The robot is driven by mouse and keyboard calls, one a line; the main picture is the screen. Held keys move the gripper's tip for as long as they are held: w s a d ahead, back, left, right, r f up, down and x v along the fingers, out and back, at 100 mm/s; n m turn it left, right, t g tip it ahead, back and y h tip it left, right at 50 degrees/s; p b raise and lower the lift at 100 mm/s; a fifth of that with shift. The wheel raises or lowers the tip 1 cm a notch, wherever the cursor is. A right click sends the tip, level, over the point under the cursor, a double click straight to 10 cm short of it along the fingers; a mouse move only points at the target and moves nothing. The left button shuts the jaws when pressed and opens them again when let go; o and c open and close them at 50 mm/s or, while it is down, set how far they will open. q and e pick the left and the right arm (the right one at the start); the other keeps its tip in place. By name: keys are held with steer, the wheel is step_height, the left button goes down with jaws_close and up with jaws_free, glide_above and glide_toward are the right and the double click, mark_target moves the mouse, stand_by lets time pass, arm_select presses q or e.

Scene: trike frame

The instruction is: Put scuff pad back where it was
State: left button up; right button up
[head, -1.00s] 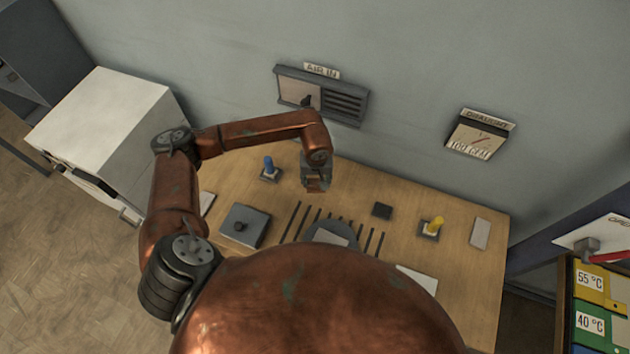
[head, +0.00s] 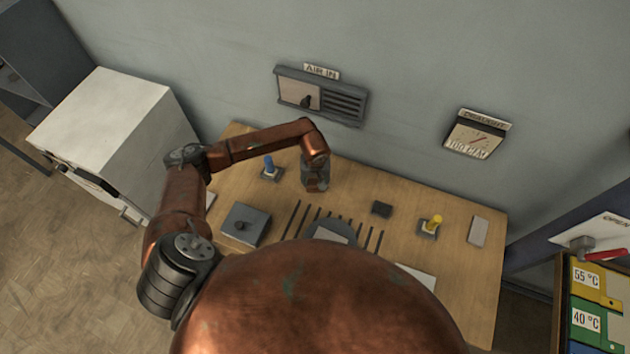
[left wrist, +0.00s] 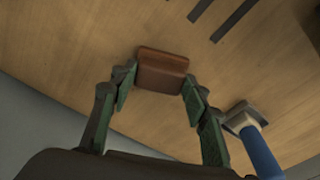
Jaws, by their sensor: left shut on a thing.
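The scuff pad, a reddish-brown block (left wrist: 162,68), sits between the two green fingers of my left gripper (left wrist: 158,86) in the left wrist view. The gripper is shut on it, with one finger at each side. In the head view my left gripper (head: 316,184) points down over the back of the wooden table (head: 460,270), right of the blue-handled item (head: 269,166). The pad is hard to make out there. I cannot tell whether it touches the tabletop. My right gripper is not in view.
The blue handle (left wrist: 262,150) stands close to the gripper's right finger in the left wrist view. Dark strips (head: 291,220), a grey box with a knob (head: 244,225), a small dark block (head: 382,209) and a yellow-handled item (head: 431,227) are on the table. The wall is behind.

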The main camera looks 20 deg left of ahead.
mark_target(315, 190)
arm_select(q)
steer(key=o, duration=1.1)
steer(key=shift+f, duration=0.1)
steer(key=shift+r, duration=0.2)
step_height(315, 190, up, 12)
steer(key=s+b, duration=0.1)
steer(key=shift+s+d, duration=0.15)
steer(key=shift+d, duration=0.15)
